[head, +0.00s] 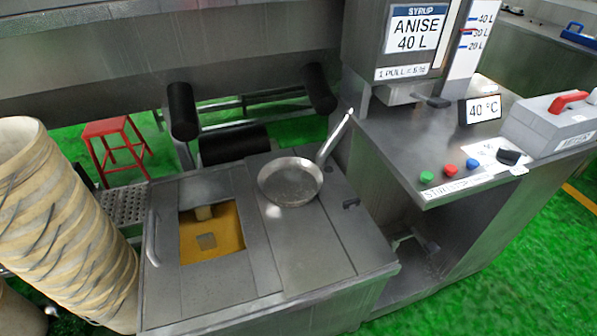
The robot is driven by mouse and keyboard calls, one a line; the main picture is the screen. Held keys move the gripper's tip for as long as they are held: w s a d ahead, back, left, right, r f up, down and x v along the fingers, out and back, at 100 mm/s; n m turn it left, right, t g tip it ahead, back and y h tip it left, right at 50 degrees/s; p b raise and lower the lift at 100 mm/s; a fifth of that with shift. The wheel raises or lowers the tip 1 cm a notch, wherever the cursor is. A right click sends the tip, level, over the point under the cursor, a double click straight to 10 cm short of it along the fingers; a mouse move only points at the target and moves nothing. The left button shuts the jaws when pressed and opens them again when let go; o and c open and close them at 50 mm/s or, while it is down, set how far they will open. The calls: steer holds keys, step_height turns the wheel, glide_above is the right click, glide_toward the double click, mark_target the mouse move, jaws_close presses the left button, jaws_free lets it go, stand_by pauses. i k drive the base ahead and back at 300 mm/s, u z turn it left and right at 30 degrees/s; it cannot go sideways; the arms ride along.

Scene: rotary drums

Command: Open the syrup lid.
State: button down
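The syrup tank (417,27) is a grey metal box labelled "SYRUP ANISE 40 L" at the top right. Its top is cut off by the frame, so no lid shows on it. At the lower middle is a low metal cabinet (325,245). Its top has a rectangular opening (208,235) showing amber-yellow contents, set in a grey panel with a curved handle (152,238) at its left edge. I cannot tell whether this panel is connected with the syrup. My gripper is not in view.
A metal pan (290,182) sits on the cabinet top, handle raised toward the counter. The counter (410,145) carries coloured buttons (450,170), a 40 °C display (483,109) and a grey box with a red handle (550,120). A beige ribbed stack (60,220) stands left. A red stool (112,145) stands behind.

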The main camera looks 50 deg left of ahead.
mark_target(175, 293)
steer(key=u, duration=2.85)
steer(key=k, duration=1.05)
steer(key=u, duration=0.8)
steer(key=i, duration=0.85)
steer(key=z, duration=0.55)
steer(key=i, duration=0.8)
steer(key=z, duration=0.8)
